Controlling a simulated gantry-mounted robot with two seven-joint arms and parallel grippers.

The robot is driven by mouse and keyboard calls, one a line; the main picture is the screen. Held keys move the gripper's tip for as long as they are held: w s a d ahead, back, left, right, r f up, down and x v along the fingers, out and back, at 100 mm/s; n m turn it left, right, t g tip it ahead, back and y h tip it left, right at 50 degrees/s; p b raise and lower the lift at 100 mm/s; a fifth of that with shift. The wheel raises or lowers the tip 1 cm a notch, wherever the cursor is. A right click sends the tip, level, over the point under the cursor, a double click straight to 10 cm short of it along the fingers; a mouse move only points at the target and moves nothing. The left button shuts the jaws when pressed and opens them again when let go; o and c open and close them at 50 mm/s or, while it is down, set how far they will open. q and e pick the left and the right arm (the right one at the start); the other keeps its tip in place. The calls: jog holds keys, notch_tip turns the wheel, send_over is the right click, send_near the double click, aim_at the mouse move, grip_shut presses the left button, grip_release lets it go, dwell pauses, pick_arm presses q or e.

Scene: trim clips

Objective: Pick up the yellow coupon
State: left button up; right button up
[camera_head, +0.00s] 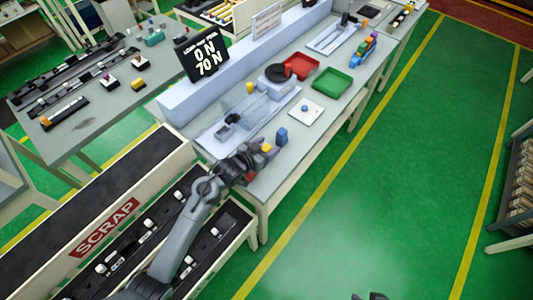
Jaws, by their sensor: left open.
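A small yellow piece (266,148), which looks like the yellow coupon, is at the near end of the grey workbench (310,128). My left gripper (258,158) is right at it, open, and partly covers the area around it. I cannot tell whether the fingers touch it. A blue block (282,135) stands just beyond, and a red piece (250,177) shows on the near side of the gripper. Dark tips at the bottom edge (371,296) look like my right gripper, mostly cut off, far from the bench.
A grey test device (275,82) with a yellow cylinder (249,87) stands farther along the bench. A display (205,57) reads 0 N and 70 N. A SCRAP bin (105,228) is at left.

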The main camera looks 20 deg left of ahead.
pick_arm(q)
jog(key=c, duration=1)
jog(key=shift+r, duration=0.1)
jog(key=shift+c, duration=0.2)
